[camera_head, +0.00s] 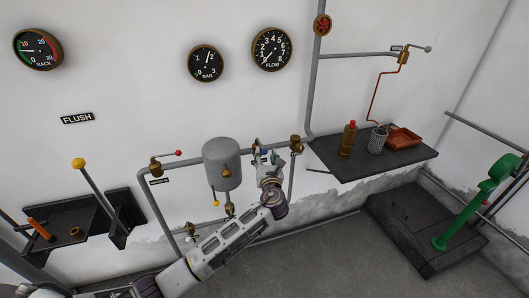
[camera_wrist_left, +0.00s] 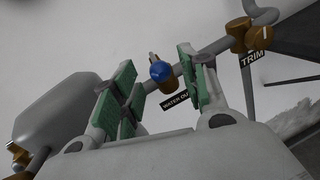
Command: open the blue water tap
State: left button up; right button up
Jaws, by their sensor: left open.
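The blue water tap (camera_wrist_left: 160,71) is a brass fitting with a blue knob on a grey pipe. A black label (camera_wrist_left: 176,101) starting "WATER" sits just below it. In the left wrist view the tap appears between the two green-padded fingers of my left gripper (camera_wrist_left: 157,62), beyond their tips. The fingers are apart and nothing is held between them. I cannot tell that they touch the tap. In the head view my left gripper (camera_head: 264,160) is up at the wall pipe and mostly hides the tap. My right gripper is not in view.
A grey tank (camera_head: 222,164) hangs close left of my left gripper. A brass valve (camera_head: 296,144) labelled TRIM in the left wrist view is close right.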

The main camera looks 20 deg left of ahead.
aim_at(265, 153)
pick_arm(q)
jog(key=shift+x, duration=1.5)
jog(key=shift+w, duration=0.15)
jog(key=shift+c, duration=0.3)
jog(key=c, duration=0.4)
grip_shut()
jog(key=shift+a, duration=0.1)
